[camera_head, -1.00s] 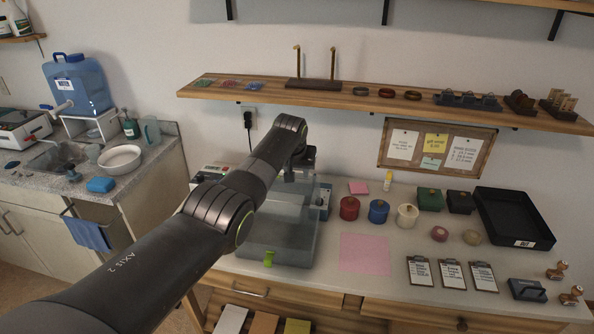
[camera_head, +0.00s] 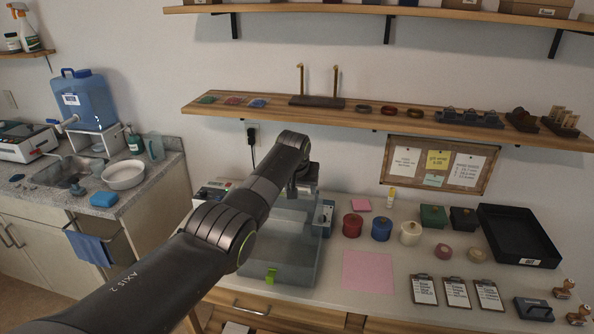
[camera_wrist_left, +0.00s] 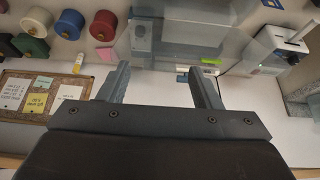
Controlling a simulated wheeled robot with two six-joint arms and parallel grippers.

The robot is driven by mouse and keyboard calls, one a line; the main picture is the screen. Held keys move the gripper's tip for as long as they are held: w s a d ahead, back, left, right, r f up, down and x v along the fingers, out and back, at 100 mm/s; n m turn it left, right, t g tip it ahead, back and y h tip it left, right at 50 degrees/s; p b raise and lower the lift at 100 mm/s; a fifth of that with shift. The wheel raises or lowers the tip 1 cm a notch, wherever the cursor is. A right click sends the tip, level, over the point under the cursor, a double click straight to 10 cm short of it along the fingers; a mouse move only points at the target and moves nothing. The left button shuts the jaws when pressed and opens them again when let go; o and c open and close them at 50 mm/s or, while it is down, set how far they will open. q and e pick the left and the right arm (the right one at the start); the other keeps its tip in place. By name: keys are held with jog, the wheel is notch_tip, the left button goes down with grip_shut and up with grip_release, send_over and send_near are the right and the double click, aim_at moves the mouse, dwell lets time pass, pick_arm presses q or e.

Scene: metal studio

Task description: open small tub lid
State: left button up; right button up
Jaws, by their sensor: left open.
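A translucent grey tub (camera_head: 298,262) with a green latch (camera_head: 270,275) on its front stands on the counter, left of the small pots. In the left wrist view the clear plastic of the tub (camera_wrist_left: 180,38) and its green latch (camera_wrist_left: 210,61) show beyond the fingers. My left gripper (camera_head: 303,182) is at the tub's back side, partly hidden by my arm. In the left wrist view my left gripper (camera_wrist_left: 163,76) has its two fingers wide apart with nothing between them. My arm covers the tub's left part, and I cannot tell how the lid sits. My right gripper does not show.
Red (camera_head: 352,225), blue and cream pots stand right of the tub. A pink sheet (camera_head: 368,272) lies before them. A black tray (camera_head: 518,262) is at the right. A wooden shelf (camera_head: 390,119) runs above the counter.

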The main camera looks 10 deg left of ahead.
pick_arm(q)
jog(key=b+v, duration=0.3)
jog(key=v, duration=1.4)
jog(key=shift+s+r, duration=0.1)
jog(key=shift+s, duration=0.05)
